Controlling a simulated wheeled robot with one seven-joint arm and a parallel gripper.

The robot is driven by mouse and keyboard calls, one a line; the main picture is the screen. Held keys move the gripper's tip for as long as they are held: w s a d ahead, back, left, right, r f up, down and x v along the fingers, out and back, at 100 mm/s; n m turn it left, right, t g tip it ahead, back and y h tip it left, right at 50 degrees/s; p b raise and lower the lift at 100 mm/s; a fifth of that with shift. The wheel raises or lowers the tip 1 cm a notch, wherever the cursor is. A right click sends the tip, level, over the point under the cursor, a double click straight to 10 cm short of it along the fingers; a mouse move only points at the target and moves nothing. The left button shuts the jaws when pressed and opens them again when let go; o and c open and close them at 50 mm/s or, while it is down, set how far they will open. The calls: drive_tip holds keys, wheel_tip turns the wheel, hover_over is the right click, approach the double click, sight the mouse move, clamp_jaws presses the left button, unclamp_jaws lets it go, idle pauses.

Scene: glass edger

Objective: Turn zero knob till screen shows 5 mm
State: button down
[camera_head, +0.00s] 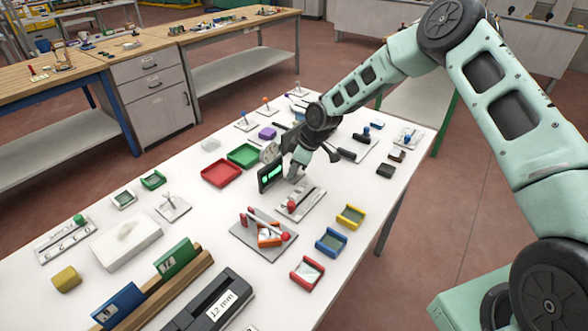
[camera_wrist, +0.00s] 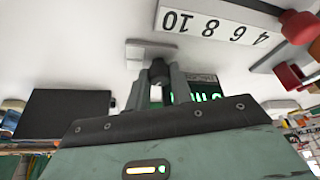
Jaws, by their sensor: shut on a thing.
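The screen (camera_head: 270,175) is a small dark upright panel with green characters, too small to read in the head view. In the wrist view the green digits (camera_wrist: 206,97) are partly hidden behind my gripper and I cannot read the value. My gripper (camera_wrist: 160,77) is shut on a small dark knob (camera_wrist: 158,71), which shows between its fingertips in front of a pale plate (camera_wrist: 150,49). In the head view my gripper (camera_head: 297,168) is down at the table just right of the screen; the knob is hidden there.
A grey scale plate (camera_head: 300,203) with a red knob lies close in front; its numbers 4, 6, 8, 10 show upside down in the wrist view (camera_wrist: 215,27). Red (camera_head: 221,173) and green (camera_head: 243,155) trays stand left. Small coloured holders crowd the white table (camera_head: 205,227).

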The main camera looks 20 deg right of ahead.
drive_tip(key=c, duration=1.2)
unclamp_jaws()
drive_tip(key=shift+c, duration=0.2)
drive_tip(key=b+v, duration=0.3)
drive_tip(key=v, duration=1.4)
drive_tip(key=shift+r, duration=0.3)
drive_tip(key=shift+w, duration=0.1)
